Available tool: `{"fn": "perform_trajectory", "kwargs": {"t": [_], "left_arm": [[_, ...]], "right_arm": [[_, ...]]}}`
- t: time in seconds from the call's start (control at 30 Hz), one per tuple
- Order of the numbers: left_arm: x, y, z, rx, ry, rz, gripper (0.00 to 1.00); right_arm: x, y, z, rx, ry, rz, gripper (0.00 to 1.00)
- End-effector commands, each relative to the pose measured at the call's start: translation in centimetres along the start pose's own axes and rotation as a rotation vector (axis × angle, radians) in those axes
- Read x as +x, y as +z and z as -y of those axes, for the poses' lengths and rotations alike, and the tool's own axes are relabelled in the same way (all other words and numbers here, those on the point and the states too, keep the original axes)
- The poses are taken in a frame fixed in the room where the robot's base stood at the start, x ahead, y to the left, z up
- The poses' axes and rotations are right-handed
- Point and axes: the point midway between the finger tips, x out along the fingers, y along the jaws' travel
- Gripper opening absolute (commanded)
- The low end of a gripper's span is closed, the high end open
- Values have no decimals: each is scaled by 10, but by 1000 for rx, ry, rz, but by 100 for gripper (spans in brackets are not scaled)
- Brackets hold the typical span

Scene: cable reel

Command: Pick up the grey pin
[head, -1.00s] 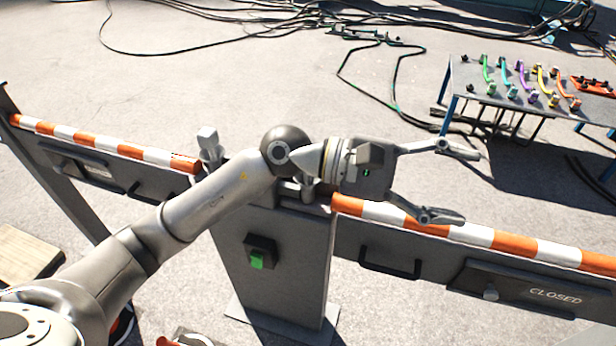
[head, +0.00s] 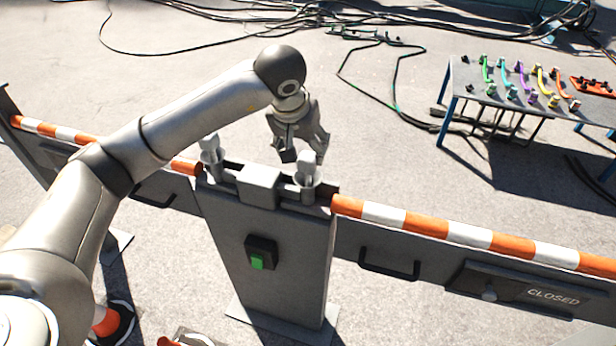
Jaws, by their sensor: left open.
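Two grey pins stand upright in round holders on top of the grey barrier post (head: 270,285). One pin (head: 211,150) is at the left end of the post top, the other pin (head: 306,170) at the right end. My left gripper (head: 303,155) points down with its fingers spread, at the right pin's upper end in the picture. I cannot tell whether the fingers are around this pin or behind it. The gripper appears empty. My right gripper is out of view.
A grey block (head: 259,185) sits between the pins. Orange-and-white barrier arms (head: 470,235) extend from both sides of the post. A green button (head: 258,261) is on the post front. A table (head: 470,88) with coloured handles stands at the back right.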

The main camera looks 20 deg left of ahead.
Motion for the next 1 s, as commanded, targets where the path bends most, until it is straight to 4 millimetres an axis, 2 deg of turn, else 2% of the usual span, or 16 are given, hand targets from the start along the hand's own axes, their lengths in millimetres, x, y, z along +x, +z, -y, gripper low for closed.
{"fn": "perform_trajectory", "kwargs": {"t": [0.27,0.43,0.6,0.87,1.0], "left_arm": [[21,0,-2,0,3,2,62],[42,2,-5,0,3,5,62],[63,2,-5,0,3,1,62],[67,2,-5,1,3,-1,62],[67,2,-5,0,3,-1,46]], "right_arm": [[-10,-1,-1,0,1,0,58],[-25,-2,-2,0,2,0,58],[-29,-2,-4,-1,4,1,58],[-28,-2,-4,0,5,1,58],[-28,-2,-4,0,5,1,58]]}}
